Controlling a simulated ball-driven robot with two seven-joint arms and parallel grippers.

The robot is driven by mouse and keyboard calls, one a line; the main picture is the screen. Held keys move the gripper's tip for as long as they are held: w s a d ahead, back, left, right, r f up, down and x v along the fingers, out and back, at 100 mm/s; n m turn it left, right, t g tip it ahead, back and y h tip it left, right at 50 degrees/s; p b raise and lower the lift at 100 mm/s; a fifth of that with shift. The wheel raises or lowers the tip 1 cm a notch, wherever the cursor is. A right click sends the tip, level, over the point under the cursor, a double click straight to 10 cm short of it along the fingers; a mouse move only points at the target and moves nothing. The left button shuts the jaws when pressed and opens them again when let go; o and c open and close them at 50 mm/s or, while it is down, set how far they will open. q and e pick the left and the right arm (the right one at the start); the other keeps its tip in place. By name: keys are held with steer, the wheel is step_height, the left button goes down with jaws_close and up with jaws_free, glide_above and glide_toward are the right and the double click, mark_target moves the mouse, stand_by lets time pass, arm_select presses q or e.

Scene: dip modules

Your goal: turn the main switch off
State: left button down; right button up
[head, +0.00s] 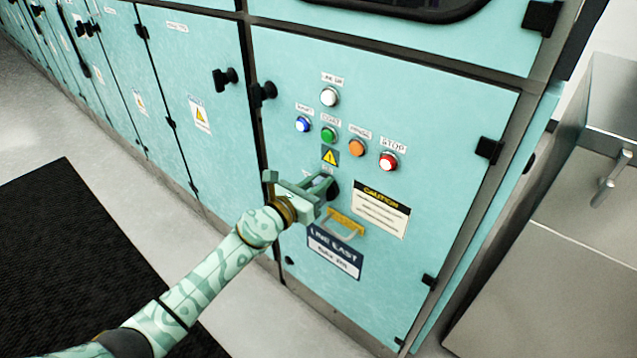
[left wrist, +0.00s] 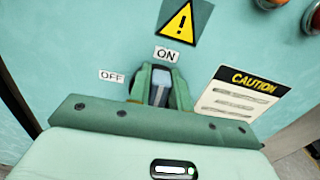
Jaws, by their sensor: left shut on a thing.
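The main switch (head: 333,188) is on the teal cabinet door, below the row of buttons, mostly covered by my left gripper (head: 323,187) in the head view. In the left wrist view the switch's handle (left wrist: 154,94) shows between the two green fingers of the left gripper (left wrist: 160,84), which is shut on it. The handle points up toward the ON label (left wrist: 166,54). The OFF label (left wrist: 111,76) is to the left of the fingers. My right gripper is not in view.
A yellow warning triangle (head: 330,155) is above the switch, and several lit buttons, including a red stop button (head: 388,162), are higher up. A caution label (head: 381,208) is to the right. A yellow-tagged padlock (head: 346,222) hangs just below the gripper, above a dark LINE EAST plate (head: 334,252).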

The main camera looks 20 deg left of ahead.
arm_select(q)
steer(key=n, duration=0.2)
steer(key=a+n, duration=0.1)
steer(key=shift+w+f+n, duration=0.1)
steer(key=shift+w+n, duration=0.05)
steer(key=shift+n, duration=0.25)
steer(key=n, duration=0.2)
steer(key=shift+w+a+f+n, duration=0.15)
steer(key=shift+a+n, duration=0.1)
steer(key=shift+n, duration=0.15)
steer(key=shift+w+a+f+n+p, duration=0.1)
steer(key=shift+a+f+n+p, duration=0.2)
steer(key=shift+n, duration=1.5)
steer(key=shift+a+f+n+p, duration=0.1)
steer(key=shift+f+n+p, duration=0.35)
steer(key=shift+n, duration=1.35)
steer(key=shift+w+a+f+n+p, duration=0.15)
steer(key=shift+f+n, duration=0.35)
steer(key=shift+n, duration=1.3)
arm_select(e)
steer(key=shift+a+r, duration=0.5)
arm_select(q)
steer(key=shift+s, duration=0.1)
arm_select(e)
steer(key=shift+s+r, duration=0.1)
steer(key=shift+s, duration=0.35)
arm_select(q)
steer(key=c, duration=1.3)
jaws_free()
